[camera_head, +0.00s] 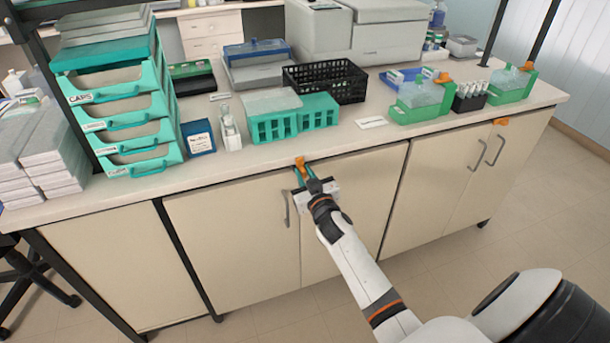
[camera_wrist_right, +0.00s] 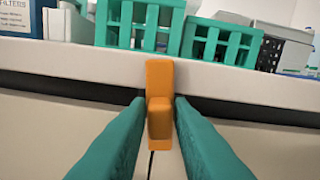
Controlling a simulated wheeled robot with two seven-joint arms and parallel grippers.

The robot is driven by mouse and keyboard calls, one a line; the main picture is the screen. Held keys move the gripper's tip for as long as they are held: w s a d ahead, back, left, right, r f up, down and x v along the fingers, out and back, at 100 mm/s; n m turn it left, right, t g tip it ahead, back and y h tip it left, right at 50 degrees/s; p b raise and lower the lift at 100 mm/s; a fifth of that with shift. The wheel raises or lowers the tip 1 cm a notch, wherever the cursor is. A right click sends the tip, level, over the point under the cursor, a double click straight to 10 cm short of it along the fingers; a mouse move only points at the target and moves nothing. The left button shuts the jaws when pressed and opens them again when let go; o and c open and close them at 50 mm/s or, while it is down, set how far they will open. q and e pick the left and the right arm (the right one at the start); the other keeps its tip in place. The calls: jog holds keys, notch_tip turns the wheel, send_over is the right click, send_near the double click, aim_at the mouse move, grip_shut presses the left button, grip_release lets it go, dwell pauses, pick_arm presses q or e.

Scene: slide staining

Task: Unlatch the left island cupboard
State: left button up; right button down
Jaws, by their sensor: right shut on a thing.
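The left island cupboard (camera_head: 235,235) has two cream doors with a vertical grey handle (camera_head: 285,208) on the left door. An orange latch (camera_head: 299,161) sits at the top of the seam between its doors, under the countertop edge. My right gripper (camera_head: 306,174) is at this latch. In the right wrist view, the orange latch (camera_wrist_right: 159,105) stands upright between the two teal fingers of my right gripper (camera_wrist_right: 160,112), which are closed on its lower part. The latch's upper part overlaps the countertop edge. My left gripper is in neither view.
The countertop (camera_head: 350,145) above holds teal racks (camera_head: 290,118), a black basket (camera_head: 325,80) and a stack of teal drawers (camera_head: 120,120). Another orange latch (camera_head: 501,121) is on the right cupboard (camera_head: 440,190). The floor (camera_head: 530,220) to the right is clear.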

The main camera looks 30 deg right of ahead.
jog(key=n, duration=0.4)
jog(key=shift+a, duration=0.1)
jog(key=n, duration=0.4)
jog(key=shift+f, duration=0.1)
jog(key=n, duration=0.4)
jog(key=shift+f+n+b, duration=0.1)
jog(key=shift+n+b, duration=0.25)
jog(key=shift+n, duration=1.75)
jog(key=c, duration=1.4)
grip_release()
jog(key=v, duration=1.2)
jog(key=shift+b, duration=0.4)
jog(key=shift+a, duration=0.1)
